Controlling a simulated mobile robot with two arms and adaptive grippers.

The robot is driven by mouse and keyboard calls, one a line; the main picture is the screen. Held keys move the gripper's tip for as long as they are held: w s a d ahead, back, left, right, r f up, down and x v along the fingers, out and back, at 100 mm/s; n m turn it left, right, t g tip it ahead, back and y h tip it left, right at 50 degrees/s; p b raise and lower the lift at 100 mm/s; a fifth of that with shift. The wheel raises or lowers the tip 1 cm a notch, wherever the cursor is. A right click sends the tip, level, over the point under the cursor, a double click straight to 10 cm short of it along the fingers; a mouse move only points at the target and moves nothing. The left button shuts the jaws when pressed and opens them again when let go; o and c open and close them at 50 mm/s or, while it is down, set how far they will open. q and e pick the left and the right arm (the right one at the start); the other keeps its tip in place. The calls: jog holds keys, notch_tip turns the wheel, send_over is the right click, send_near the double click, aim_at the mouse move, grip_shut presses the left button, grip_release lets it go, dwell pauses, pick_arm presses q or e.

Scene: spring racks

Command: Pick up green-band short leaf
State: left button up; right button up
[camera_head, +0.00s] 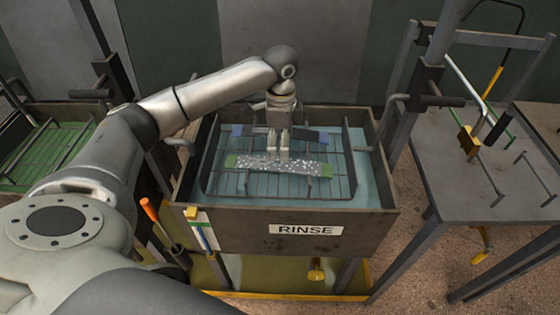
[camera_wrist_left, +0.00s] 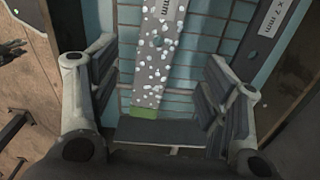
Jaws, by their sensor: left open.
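The green-band short leaf (camera_head: 258,162) is a grey strip with green ends and white specks. It lies across the rack in the rinse tank. In the left wrist view the leaf (camera_wrist_left: 158,55) runs up the picture, with one green end (camera_wrist_left: 143,112) near the bottom. My left gripper (camera_head: 278,157) points down at the middle of the leaf. In the wrist view its open fingers (camera_wrist_left: 160,88) stand apart, one on each side of the strip, with gaps showing. Whether the fingertips touch the rack is hidden. My right gripper is not in view.
The tank (camera_head: 385,222), labelled RINSE, holds bluish water and a dark wire rack (camera_head: 350,160) with upright posts. A dark leaf with blue ends (camera_head: 310,135) lies behind the green-ended one. A grey table (camera_head: 435,150) stands right; a green-floored tray (camera_head: 50,150) stands left.

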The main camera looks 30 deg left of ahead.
aim_at(279, 162)
pick_arm(q)
jog(key=shift+f, duration=0.8)
jog(key=f, duration=0.1)
jog(key=f+p, duration=0.1)
jog(key=f, duration=0.2)
jog(key=shift+s+a+f+p, duration=0.2)
jog(key=shift+s+p, duration=0.1)
jog(key=shift+f, duration=0.45)
jog(key=shift+w, duration=0.1)
jog(key=c, duration=1.4)
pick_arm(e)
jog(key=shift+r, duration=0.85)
